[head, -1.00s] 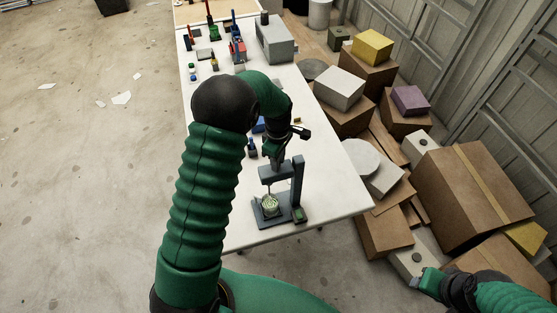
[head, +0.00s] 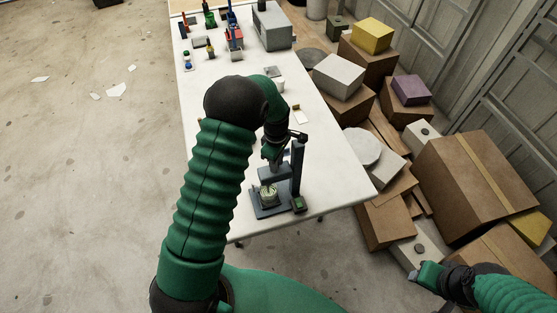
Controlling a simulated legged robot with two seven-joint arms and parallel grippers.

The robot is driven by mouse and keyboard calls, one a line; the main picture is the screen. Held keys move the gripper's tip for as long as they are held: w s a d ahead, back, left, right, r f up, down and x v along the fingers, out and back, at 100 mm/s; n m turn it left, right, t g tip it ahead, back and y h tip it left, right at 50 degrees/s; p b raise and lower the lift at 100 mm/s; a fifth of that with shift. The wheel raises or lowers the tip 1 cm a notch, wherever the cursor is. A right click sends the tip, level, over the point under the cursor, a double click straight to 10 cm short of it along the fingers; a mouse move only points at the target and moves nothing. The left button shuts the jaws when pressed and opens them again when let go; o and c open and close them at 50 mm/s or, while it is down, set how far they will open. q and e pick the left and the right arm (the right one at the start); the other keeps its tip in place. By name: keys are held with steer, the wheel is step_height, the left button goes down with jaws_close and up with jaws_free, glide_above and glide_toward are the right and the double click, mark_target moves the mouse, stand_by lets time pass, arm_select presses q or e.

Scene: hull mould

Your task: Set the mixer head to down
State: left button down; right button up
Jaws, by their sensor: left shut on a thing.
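The mixer stands on the near end of the white table, with a dark base (head: 283,209), an upright column (head: 297,172) on its right and a grey mixer head (head: 272,174) reaching left from the column. The head sits low, just above a bowl with pale green contents (head: 269,195) on the base. My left gripper (head: 272,157) points down from above and is shut on the mixer head; its fingertips are small and partly hidden. My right gripper (head: 415,275) is off to the right, away from the table, and its jaw opening is unclear.
The white table (head: 330,170) has free room right of the mixer. Small tools and a grey box (head: 272,25) stand at its far end. Cardboard boxes (head: 475,185) and a round white lid (head: 361,146) crowd the floor along the right.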

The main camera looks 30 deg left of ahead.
arm_select(q)
steer(key=c, duration=1.4)
jaws_free()
steer(key=shift+w+a+r, duration=0.15)
steer(key=shift+a+r, duration=0.05)
steer(key=shift+a, duration=0.25)
steer(key=shift+c, duration=0.2)
steer(key=shift+o, duration=1.3)
steer(key=shift+a+f, duration=0.2)
steer(key=r, duration=0.2)
steer(key=r+b, duration=0.1)
steer(key=r, duration=0.4)
steer(key=shift+d+r+b, duration=0.3)
steer(key=shift+d+b, duration=0.05)
steer(key=shift+b, duration=0.05)
steer(key=r, duration=0.6)
steer(key=a+r+b, duration=0.1)
steer(key=r, duration=0.2)
steer(key=shift+r, duration=0.1)
arm_select(e)
steer(key=shift+a+f, duration=0.2)
steer(key=shift+f, duration=0.45)
steer(key=shift+a+f, duration=0.2)
steer(key=shift+f, duration=0.4)
arm_select(q)
steer(key=shift+d, duration=0.2)
arm_select(e)
steer(key=shift+d, duration=0.1)
